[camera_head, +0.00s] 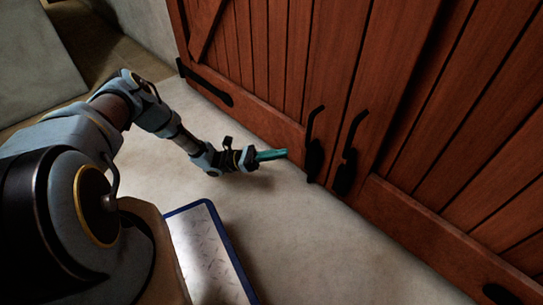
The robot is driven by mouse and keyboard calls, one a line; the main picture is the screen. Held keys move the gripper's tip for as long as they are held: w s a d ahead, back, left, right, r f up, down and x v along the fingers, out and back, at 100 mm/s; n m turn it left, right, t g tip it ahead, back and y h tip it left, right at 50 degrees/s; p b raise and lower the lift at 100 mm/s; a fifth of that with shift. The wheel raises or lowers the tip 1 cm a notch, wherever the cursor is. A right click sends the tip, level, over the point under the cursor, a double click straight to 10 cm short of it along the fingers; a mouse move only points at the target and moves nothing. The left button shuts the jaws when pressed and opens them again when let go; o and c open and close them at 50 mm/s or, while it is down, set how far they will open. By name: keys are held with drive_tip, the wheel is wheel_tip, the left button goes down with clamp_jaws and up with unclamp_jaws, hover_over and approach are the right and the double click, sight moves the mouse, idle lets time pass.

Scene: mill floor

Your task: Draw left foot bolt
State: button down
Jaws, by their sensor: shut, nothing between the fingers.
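The left foot bolt (314,158) is a black fitting low on the left leaf of a reddish wooden double door (275,60). A thin black rod rises from it and bends over at the top. A similar right foot bolt (345,175) sits on the right leaf beside it. My gripper (284,154) has teal fingers pointing right toward the left bolt. The fingers are shut and empty, just left of the bolt, with a small gap in the picture. The true depth between them is hard to tell.
A pale floor (330,245) lies clear before the doors. A blue-edged metal plate (205,255) is at the bottom, near my base. A pale wall is at the upper left.

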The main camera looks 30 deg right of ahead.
drive_tip(key=b+x, duration=0.1)
drive_tip(key=x, duration=0.4)
drive_tip(key=shift+r, duration=0.2)
wheel_tip(320, 180, up, 5)
drive_tip(key=p, duration=0.4)
drive_tip(key=shift+s+d+r, duration=0.1)
drive_tip(key=shift+r, duration=0.1)
drive_tip(key=shift+f, duration=0.1)
